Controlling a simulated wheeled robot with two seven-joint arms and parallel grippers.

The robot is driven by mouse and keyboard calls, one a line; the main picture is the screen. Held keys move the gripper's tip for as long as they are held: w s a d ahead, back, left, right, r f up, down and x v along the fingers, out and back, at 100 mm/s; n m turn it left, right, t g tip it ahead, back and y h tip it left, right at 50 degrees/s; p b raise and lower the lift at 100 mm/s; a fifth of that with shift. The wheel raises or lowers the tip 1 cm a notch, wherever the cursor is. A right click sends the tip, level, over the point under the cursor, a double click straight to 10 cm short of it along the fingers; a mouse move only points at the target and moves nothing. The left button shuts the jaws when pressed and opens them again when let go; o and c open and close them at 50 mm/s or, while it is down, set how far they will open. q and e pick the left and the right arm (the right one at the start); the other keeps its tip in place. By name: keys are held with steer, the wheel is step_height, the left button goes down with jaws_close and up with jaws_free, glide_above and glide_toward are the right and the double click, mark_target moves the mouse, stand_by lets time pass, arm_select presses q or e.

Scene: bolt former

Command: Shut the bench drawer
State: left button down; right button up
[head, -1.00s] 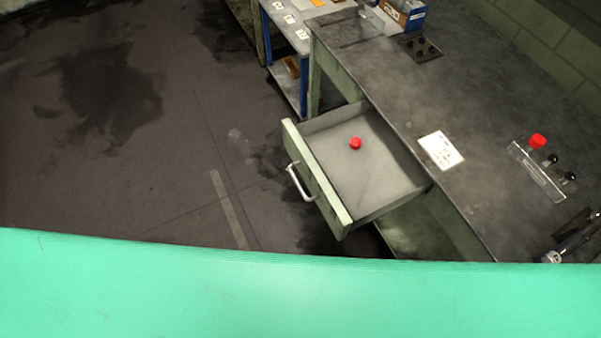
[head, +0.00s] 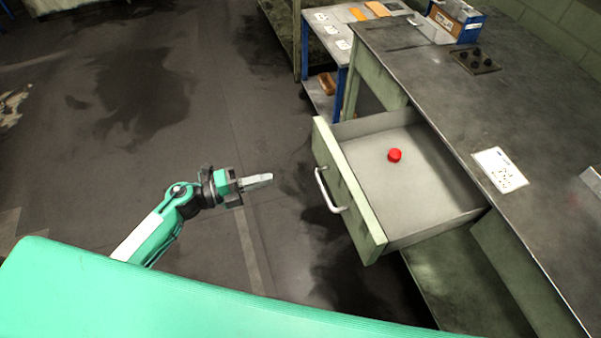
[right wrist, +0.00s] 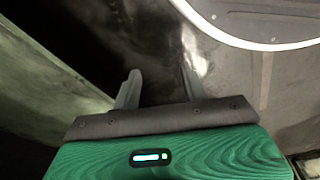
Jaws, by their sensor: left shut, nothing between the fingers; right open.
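The bench drawer (head: 357,200) stands pulled out from the grey workbench (head: 525,130) in the head view. Its pale green front carries a light bar handle (head: 329,192). A red round piece (head: 395,155) lies on the drawer's floor. My left gripper (head: 262,180) is shut and empty, to the left of the handle and apart from it in the picture, its fingers pointing toward the drawer front. My right gripper (right wrist: 160,88) shows in the right wrist view with its two fingers apart and nothing between them. It is not visible in the head view.
A card (head: 500,169) and a dark plate with knobs (head: 474,61) lie on the bench top. A blue and tan box (head: 455,20) stands at the back. A blue-legged table (head: 340,50) is behind. The floor left of the drawer is clear.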

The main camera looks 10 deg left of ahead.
mark_target(325, 163)
arm_select(q)
steer(key=p+x, duration=0.2)
steer(key=x, duration=1.1)
steer(key=shift+r, duration=0.1)
steer(key=shift+w+d, duration=0.2)
steer(key=shift+d, duration=0.15)
arm_select(e)
steer(key=s+d+f, duration=0.1)
steer(key=s+f, duration=0.2)
steer(key=f, duration=0.2)
steer(key=shift+s+d, duration=0.2)
steer(key=shift+s, duration=0.15)
